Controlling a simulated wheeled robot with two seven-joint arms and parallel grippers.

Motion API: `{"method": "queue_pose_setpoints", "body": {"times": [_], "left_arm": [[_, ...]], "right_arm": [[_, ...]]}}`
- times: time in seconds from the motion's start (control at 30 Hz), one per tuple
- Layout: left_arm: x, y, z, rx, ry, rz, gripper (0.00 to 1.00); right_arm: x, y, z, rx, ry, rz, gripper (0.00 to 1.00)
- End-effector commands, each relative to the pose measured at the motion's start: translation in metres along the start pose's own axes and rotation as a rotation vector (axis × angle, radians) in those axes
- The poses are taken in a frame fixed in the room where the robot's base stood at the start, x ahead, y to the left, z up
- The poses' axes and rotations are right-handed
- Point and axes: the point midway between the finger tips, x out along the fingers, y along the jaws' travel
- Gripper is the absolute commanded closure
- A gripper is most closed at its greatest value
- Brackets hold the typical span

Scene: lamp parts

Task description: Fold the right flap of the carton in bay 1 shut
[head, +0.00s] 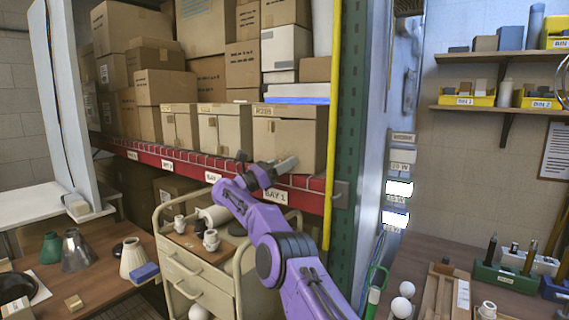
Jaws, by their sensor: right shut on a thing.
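The brown carton in bay 1 (293,134) stands on the red-edged rack shelf, above the BAY 1 label (275,196). Its front faces me, and a paper label lies along its top front edge. My right gripper (286,164) is at the carton's lower front, on the purple arm that comes up from below. It is shut on what seems to be the carton's flap; its jaws cover the place of contact. My left gripper is not in view.
Two smaller cartons (225,133) stand close left of the bay 1 carton. A yellow post (333,90) and a green rack upright (356,130) rise close on its right. A cream drawer cart (195,280) with lamp parts stands below the shelf.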

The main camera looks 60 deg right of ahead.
Motion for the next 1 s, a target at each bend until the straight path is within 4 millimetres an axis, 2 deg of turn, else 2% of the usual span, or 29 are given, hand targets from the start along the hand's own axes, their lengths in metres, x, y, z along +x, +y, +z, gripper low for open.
{"method": "queue_pose_setpoints", "body": {"times": [0.23, 0.27, 0.3, 0.53, 0.63, 0.73, 0.87, 0.93, 1.0], "left_arm": [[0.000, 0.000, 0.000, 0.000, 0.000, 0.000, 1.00], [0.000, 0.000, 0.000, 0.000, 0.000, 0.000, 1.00], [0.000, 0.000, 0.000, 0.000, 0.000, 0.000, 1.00], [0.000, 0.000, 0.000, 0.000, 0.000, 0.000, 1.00], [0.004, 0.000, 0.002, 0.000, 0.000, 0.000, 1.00], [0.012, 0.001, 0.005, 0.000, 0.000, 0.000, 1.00], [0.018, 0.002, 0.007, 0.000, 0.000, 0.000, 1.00], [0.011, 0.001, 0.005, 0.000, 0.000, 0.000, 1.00], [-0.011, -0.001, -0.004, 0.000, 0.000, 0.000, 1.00]], "right_arm": [[0.000, 0.000, -0.004, -0.004, 0.006, -0.002, 1.00], [0.000, 0.000, -0.004, -0.004, 0.006, -0.002, 0.44], [0.000, 0.000, -0.003, -0.004, 0.005, -0.002, 0.40], [-0.001, 0.000, -0.002, -0.002, 0.003, -0.001, 0.40], [-0.007, 0.000, -0.003, -0.002, 0.002, 0.000, 0.40], [-0.026, 0.000, -0.006, 0.000, 0.001, 0.001, 0.40], [-0.062, 0.001, -0.005, -0.001, 0.000, 0.002, 0.40], [-0.080, 0.000, -0.002, -0.002, 0.000, 0.002, 0.40], [-0.084, 0.001, 0.008, -0.005, 0.002, 0.001, 0.40]]}}
